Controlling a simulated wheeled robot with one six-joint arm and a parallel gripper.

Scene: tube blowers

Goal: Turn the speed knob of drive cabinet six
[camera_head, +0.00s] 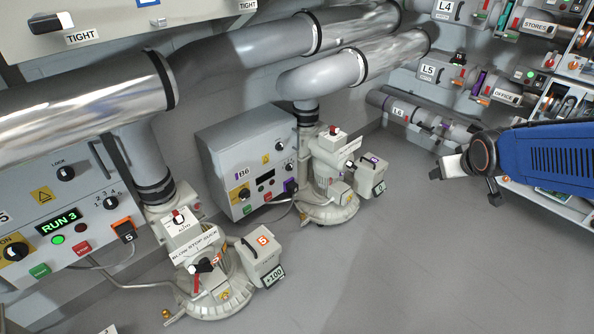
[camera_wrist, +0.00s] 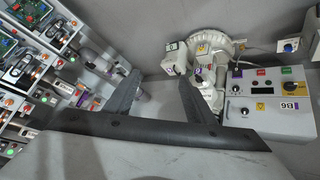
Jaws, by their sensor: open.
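My gripper (camera_wrist: 160,78) is open and empty. In the head view my gripper (camera_head: 450,166) is far right of the cabinet, touching nothing.
A blower (camera_head: 325,210) with a grey box stands right of cabinet six, close to its panel. Large pipes (camera_head: 340,70) pass above. The floor (camera_head: 400,270) between is clear. Shelves stand at right.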

